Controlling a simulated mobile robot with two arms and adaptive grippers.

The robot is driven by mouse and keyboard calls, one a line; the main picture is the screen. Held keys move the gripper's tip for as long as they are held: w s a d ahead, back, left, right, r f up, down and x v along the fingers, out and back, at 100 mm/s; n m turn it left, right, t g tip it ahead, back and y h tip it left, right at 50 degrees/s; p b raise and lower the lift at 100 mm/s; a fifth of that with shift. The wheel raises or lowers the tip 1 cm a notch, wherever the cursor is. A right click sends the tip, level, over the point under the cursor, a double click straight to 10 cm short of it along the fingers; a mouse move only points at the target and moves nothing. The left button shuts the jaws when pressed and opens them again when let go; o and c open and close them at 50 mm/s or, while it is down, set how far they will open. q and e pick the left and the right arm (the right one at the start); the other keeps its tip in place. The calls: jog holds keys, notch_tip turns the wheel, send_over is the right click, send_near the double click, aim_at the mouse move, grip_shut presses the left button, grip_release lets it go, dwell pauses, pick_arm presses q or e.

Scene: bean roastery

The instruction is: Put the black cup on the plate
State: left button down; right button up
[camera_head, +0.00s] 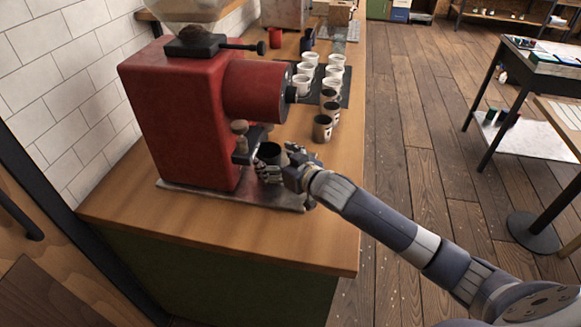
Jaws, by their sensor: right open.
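A black cup (271,151) is under the spout of the red grinder, at the centre of the head view. My right gripper (270,174) reaches in from the right with its fingers open at the cup's near side. The fingers and wrist hide part of the cup's lower half, and I cannot tell whether they touch it. A flat metal plate (225,196) lies under the grinder and extends below the cup and gripper. Whether the cup rests on it is hidden. My left gripper is not in view.
The red grinder (180,120) stands close left of my gripper. Behind, a dark tray (344,99) holds several white cups (305,68). The counter's front right is clear.

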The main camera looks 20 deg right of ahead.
jog(key=v, duration=0.8)
jog(key=shift+s+r+b, duration=0.15)
jog(key=shift+s+b, duration=0.15)
jog(key=shift+b, duration=0.15)
